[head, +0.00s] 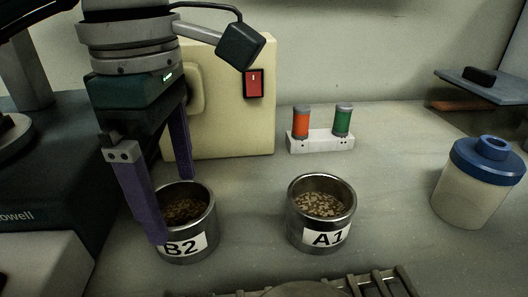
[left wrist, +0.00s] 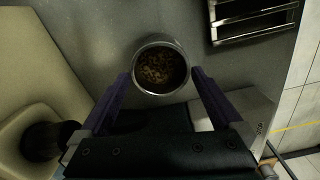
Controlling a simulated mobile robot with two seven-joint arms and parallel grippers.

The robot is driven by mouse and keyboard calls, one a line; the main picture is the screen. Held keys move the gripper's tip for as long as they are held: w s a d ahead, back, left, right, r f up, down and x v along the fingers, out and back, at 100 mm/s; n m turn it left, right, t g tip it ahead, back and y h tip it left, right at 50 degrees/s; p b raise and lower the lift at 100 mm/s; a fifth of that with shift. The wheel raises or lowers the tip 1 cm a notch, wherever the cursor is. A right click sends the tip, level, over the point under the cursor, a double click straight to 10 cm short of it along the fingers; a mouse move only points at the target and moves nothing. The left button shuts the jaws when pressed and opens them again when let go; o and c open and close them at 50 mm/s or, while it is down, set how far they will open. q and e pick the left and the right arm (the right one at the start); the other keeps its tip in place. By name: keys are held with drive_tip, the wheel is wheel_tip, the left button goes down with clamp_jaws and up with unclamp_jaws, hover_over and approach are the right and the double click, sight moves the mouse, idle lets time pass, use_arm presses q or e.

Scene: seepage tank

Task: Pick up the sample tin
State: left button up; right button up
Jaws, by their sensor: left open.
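Two round metal tins with brown grains stand on the grey bench. The tin labelled B2 (head: 190,222) is at the left, and the tin labelled A1 (head: 321,212) is to its right. My left gripper (head: 171,208) is open and points down at the B2 tin. One purple finger is in front of its left side and the other is behind it. In the left wrist view, one tin (left wrist: 161,44) shows between and just beyond the fingertips (left wrist: 161,74); its label is hidden. I cannot tell whether the fingers touch it. My right gripper is not in view.
A cream box with a red switch (head: 254,84) stands behind the gripper. A white holder (head: 321,143) with orange and green cylinders is at the back. A blue-lidded jar (head: 479,181) stands right. A metal rack (head: 385,286) is at the front edge. Bench around A1 is clear.

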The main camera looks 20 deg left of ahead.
sight(182, 215)
use_arm(q)
drive_tip(key=f, duration=0.4)
drive_tip(key=shift+d+f, duration=0.2)
drive_tip(key=shift+f, duration=0.2)
drive_tip(key=shift+c, duration=0.2)
drive_tip(key=shift+r, duration=0.1)
drive_tip(key=c, duration=1.1)
drive_tip(key=shift+c, duration=0.2)
drive_tip(key=shift+r, duration=0.1)
